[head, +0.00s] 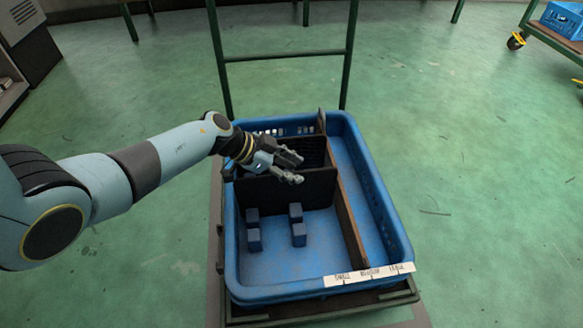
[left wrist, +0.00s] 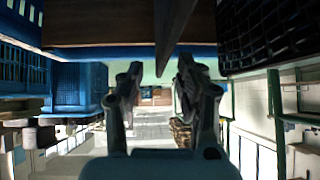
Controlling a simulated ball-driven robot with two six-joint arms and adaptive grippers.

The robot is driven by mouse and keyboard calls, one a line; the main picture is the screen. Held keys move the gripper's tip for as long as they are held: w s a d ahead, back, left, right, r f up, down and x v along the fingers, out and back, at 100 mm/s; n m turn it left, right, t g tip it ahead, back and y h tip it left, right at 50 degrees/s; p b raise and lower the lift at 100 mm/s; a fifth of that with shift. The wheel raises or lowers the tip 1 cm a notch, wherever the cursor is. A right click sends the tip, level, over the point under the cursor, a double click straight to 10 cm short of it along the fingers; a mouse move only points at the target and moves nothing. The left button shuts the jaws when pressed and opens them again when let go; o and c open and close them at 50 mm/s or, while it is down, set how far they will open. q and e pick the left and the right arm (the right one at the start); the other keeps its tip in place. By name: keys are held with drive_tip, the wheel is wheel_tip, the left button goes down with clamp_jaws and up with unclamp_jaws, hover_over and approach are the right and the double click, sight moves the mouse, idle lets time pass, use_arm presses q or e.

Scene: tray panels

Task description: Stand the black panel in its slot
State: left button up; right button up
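The black panel (head: 290,190) stands upright across the left part of the blue crate (head: 385,215), behind several small blue blocks (head: 298,235). My left gripper (head: 296,168) is over the panel's top edge, fingers apart. In the left wrist view the open fingers (left wrist: 158,82) have a dark thin panel edge (left wrist: 175,35) running into the space between them; I see no finger clearly pressing on it. Whether the panel's foot is between blocks is hidden. My right gripper is not in view.
A brown lengthwise divider (head: 352,220) splits the crate. A dark slatted panel (head: 312,150) stands behind the gripper. A white label strip (head: 370,275) is on the front rim. The front left floor around the blocks and the right lane are clear. A green cart frame (head: 285,57) rises behind.

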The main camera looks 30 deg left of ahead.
use_arm(q)
drive_tip(key=v, duration=1.2)
idle(0.6)
